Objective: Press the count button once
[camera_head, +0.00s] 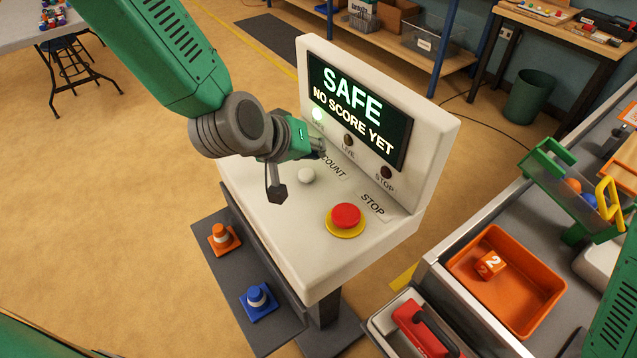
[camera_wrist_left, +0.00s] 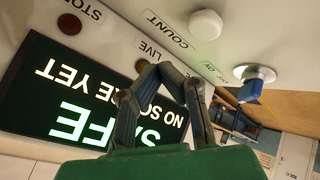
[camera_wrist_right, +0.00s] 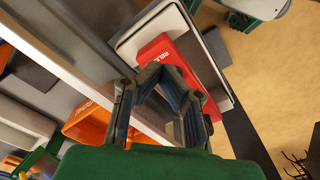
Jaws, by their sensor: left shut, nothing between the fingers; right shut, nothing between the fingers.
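The count button (camera_head: 306,176) is a white dome on the pale console top, beside the COUNT label. It also shows in the left wrist view (camera_wrist_left: 206,25). My left gripper (camera_head: 318,149) is over the console, behind the button and near the screen's lower edge. In the left wrist view its fingers (camera_wrist_left: 160,72) are shut and empty, apart from the button. My right gripper (camera_wrist_right: 168,75) is shut and empty, over a red-handled item (camera_wrist_right: 170,60) marked RELE.
A red STOP button (camera_head: 346,215) on a yellow ring is at the console's front right. A blue key-like piece (camera_wrist_left: 250,91) sits on a round metal base. Right of the console, a bench carries an orange tray (camera_head: 508,305).

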